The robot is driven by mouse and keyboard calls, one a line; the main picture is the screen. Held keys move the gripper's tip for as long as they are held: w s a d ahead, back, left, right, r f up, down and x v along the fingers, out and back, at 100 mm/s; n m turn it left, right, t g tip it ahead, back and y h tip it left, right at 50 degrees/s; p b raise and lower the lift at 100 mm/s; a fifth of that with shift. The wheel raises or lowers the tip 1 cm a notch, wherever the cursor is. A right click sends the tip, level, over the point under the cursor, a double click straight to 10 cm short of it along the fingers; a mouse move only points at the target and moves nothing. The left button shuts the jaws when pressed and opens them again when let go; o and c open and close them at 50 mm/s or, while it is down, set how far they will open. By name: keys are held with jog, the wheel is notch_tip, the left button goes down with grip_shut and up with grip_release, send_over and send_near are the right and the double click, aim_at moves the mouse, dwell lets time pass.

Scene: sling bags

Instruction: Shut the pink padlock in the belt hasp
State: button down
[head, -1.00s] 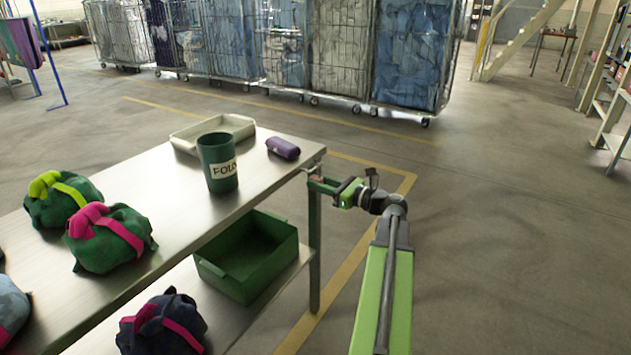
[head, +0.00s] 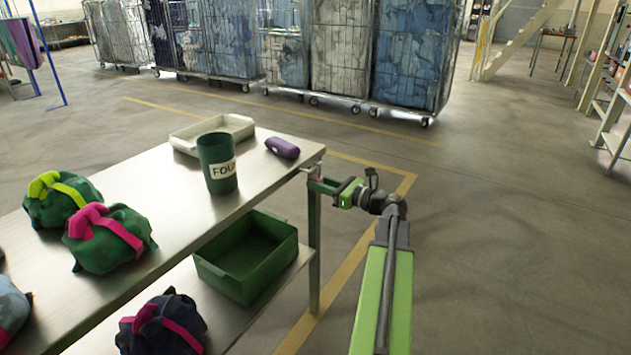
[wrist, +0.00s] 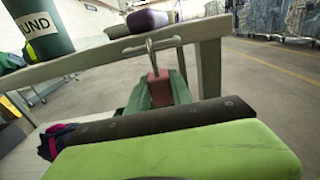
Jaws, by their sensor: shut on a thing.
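The pink padlock (wrist: 160,89) shows in the wrist view as a small dull pink-red block with a grey metal shackle rising from it. The shackle stands at a pale metal hasp piece (wrist: 136,48) at the table's end rail. It seems to pass through it, but I cannot tell whether its free leg is seated in the body. My gripper (head: 318,184) is by the table's right corner in the head view. In the wrist view its green jaws are shut on the padlock body, hiding its lower part.
The steel table (head: 150,180) carries a green labelled cup (head: 217,165), a purple case (head: 282,148), a pale tray (head: 240,125) and tied sling bags (head: 108,242). A green bin (head: 245,262) and another bag (head: 162,325) sit on the lower shelf. The floor to the right is clear.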

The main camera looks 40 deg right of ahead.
jog(key=shift+r, duration=0.1)
jog(key=shift+r+p, duration=1.25)
jog(key=shift+p, duration=0.1)
jog(key=shift+s, duration=0.1)
jog(key=v, duration=0.8)
dwell(0.4)
